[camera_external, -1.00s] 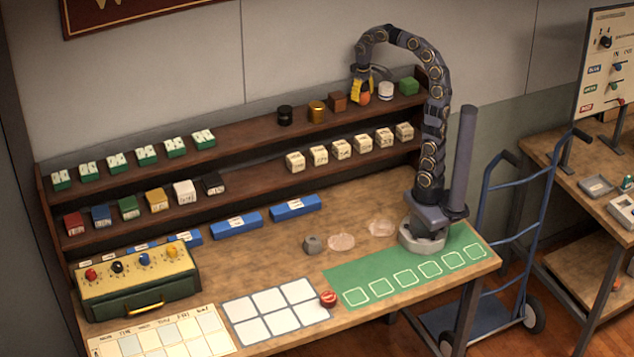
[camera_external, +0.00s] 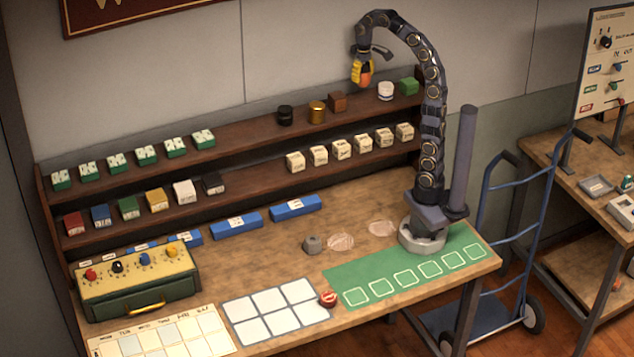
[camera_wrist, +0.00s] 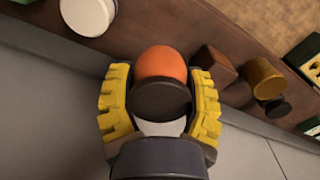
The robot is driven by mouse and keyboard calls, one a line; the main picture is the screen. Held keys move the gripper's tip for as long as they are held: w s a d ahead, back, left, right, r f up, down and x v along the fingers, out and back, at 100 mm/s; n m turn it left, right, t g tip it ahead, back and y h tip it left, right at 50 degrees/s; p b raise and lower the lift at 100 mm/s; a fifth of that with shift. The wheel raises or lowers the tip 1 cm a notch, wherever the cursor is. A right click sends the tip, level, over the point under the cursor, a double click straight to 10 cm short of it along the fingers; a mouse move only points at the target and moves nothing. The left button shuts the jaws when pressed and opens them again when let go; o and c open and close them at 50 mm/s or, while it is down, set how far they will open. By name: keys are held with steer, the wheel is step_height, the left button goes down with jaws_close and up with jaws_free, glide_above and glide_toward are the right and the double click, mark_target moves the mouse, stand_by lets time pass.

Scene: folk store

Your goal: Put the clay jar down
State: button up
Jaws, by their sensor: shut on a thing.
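My gripper (camera_external: 361,72) is above the top shelf near its right end. Its yellow fingers are shut on a round orange clay jar (camera_wrist: 162,65) with a dark disc on the side facing the wrist camera. In the outside view the jar is mostly hidden between the fingers and shows only as a small orange patch. It is held clear of the shelf. The top shelf (camera_external: 240,128) has a bare spot below the gripper, between the brown cube (camera_external: 337,101) and the white jar (camera_external: 385,91).
A gold tin (camera_external: 317,112), a black jar (camera_external: 285,115) and a green block (camera_external: 409,86) also stand on the top shelf. Several cream blocks (camera_external: 341,149) sit on the shelf below.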

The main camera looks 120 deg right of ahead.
mark_target(363, 68)
steer(key=shift+s+r, duration=0.15)
steer(key=shift+r, duration=1.4)
